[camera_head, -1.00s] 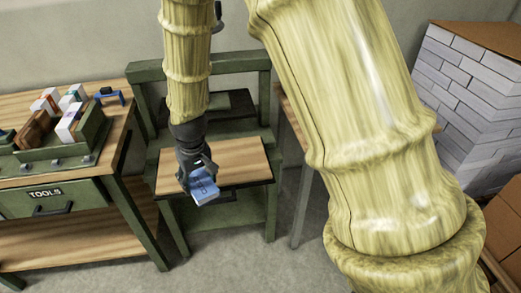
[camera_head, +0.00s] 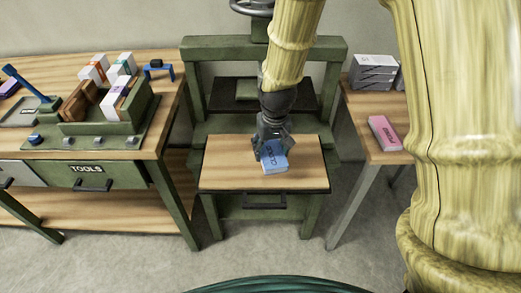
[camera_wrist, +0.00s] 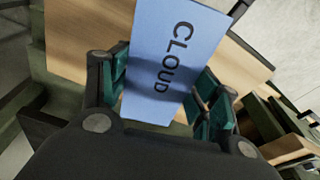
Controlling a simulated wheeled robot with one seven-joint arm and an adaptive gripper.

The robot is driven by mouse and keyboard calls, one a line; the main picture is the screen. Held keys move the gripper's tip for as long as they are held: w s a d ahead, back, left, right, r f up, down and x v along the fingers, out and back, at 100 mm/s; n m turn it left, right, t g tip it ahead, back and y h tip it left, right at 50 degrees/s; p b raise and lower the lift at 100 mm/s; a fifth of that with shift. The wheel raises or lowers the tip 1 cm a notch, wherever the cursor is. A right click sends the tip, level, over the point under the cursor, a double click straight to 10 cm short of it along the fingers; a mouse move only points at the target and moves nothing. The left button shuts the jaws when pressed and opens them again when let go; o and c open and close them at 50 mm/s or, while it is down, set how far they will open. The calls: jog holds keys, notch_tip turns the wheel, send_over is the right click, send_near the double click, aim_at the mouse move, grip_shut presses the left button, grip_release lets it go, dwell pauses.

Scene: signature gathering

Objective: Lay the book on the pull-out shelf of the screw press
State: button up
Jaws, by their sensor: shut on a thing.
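A blue book (camera_head: 274,160) marked "CLOUD" is in my gripper (camera_head: 271,145), which is shut on it. The book also shows in the wrist view (camera_wrist: 172,60), between the two teal-padded fingers (camera_wrist: 160,95). In the head view the book appears over the middle of the wooden pull-out shelf (camera_head: 228,178) of the green screw press (camera_head: 190,90). I cannot tell whether the book touches the shelf. The shelf is pulled out, with a dark handle at its front. The shelf's wood (camera_wrist: 80,40) shows behind the book in the wrist view.
A workbench (camera_head: 160,140) on the left bears a green rack (camera_head: 130,122) of several books. A side table (camera_head: 365,110) on the right holds a pink book (camera_head: 384,133) and grey-white blocks (camera_head: 372,72). The shelf is otherwise bare.

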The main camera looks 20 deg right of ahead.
jog(key=s+d, duration=0.2)
jog(key=s+d+f+m+b, duration=0.1)
jog(key=s+d, duration=0.1)
jog(key=s, duration=0.1)
jog(key=s+d+f+m, duration=0.1)
jog(key=s+d, duration=0.1)
jog(key=s, duration=0.1)
jog(key=shift+f, duration=0.15)
jog(key=shift+d+f+m, duration=0.1)
jog(key=shift+m, duration=0.2)
jog(key=w+a+p, duration=0.1)
jog(key=w+a, duration=0.1)
jog(key=w, duration=0.2)
jog(key=w+a+f+p, duration=0.1)
jog(key=w+a, duration=0.1)
jog(key=w, duration=0.3)
jog(key=w+a+p, duration=0.1)
jog(key=w+a, duration=0.1)
jog(key=w, duration=0.2)
jog(key=shift+w+a+f, duration=0.25)
jog(key=shift+w, duration=0.15)
jog(key=shift+f+p, duration=0.65)
jog(key=shift+f, duration=1.15)
jog(key=shift+f, duration=0.1)
jog(key=o, duration=1.1)
